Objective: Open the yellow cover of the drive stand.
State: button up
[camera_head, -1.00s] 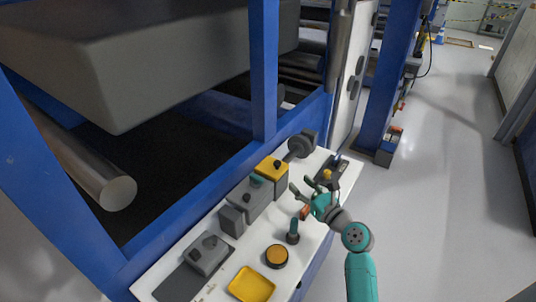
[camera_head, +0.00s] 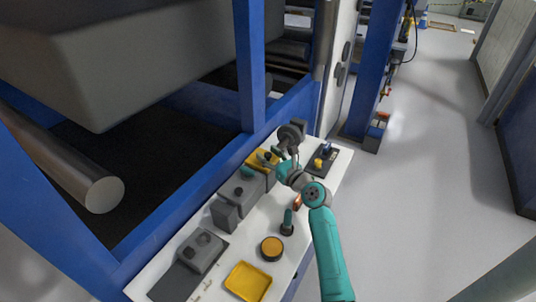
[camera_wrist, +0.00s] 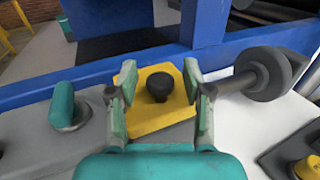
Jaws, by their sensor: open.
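The yellow cover (camera_wrist: 160,116) with a round black knob (camera_wrist: 159,87) lies flat and closed on the grey drive stand in the wrist view. In the head view the yellow cover (camera_head: 254,161) is partly hidden by my gripper (camera_head: 274,154). In the wrist view my gripper (camera_wrist: 158,80) is open. Its two fingers stand on the left and right of the knob, with a gap on each side. I cannot tell the height of the fingertips above the cover.
A grey shaft with a round disc (camera_wrist: 262,75) stands right of the cover. A teal handle (camera_wrist: 66,106) stands to the left. A yellow tray (camera_head: 248,282), a round orange-topped piece (camera_head: 272,248) and a teal-handled tool (camera_head: 288,222) are on the white table (camera_head: 252,245). Blue frame beams rise behind.

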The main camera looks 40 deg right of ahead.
jog(key=shift+w, duration=0.25)
grip_shut()
jog(key=shift+r, duration=0.1)
